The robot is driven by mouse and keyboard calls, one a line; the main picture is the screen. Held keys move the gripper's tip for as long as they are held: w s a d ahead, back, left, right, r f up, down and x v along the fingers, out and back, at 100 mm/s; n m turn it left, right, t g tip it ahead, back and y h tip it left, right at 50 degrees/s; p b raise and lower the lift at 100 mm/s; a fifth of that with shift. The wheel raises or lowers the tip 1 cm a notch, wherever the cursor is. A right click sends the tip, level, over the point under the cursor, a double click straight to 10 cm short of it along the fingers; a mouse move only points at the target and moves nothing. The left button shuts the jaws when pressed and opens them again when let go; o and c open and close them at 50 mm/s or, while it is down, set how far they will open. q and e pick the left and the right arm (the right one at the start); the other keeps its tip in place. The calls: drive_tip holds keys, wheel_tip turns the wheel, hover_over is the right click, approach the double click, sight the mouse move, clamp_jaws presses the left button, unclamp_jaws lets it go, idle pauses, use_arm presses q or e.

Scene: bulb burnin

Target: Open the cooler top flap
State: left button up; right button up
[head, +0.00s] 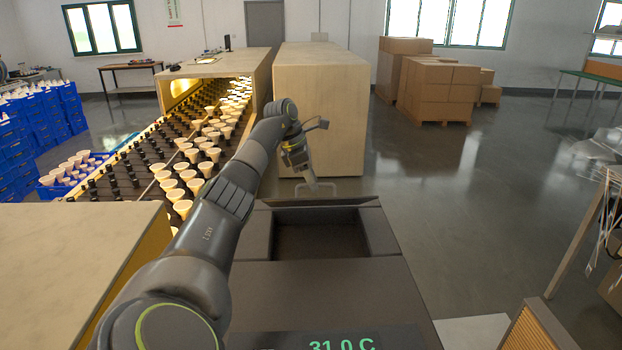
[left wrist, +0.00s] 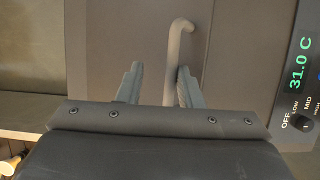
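The cooler (head: 330,285) is a dark box in front of me with an open, empty-looking recess (head: 320,235) in its top. Its top flap (head: 320,201) shows as a thin strip, raised at the far side of the recess. A pale bent handle (head: 330,186) is at the flap's upper edge. My left gripper (head: 312,183) is at this handle. In the left wrist view, the handle (left wrist: 175,55) passes between the spread fingers of the gripper (left wrist: 158,75), closer to the right finger. Contact is unclear. My right gripper is out of view.
The cooler's display (head: 342,345) reads 31.0 C. A wooden cabinet (head: 320,110) stands just beyond the cooler. A rack of bulbs (head: 190,160) lies to the left, beside a wooden surface (head: 75,245). Open floor (head: 480,200) is on the right.

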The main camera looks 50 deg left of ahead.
use_arm(q)
drive_tip(key=shift+r, duration=0.2)
drive_tip(key=p+v, duration=0.2)
drive_tip(key=v, duration=1.5)
drive_tip(key=shift+s+f, duration=0.15)
drive_tip(key=shift+f, duration=0.05)
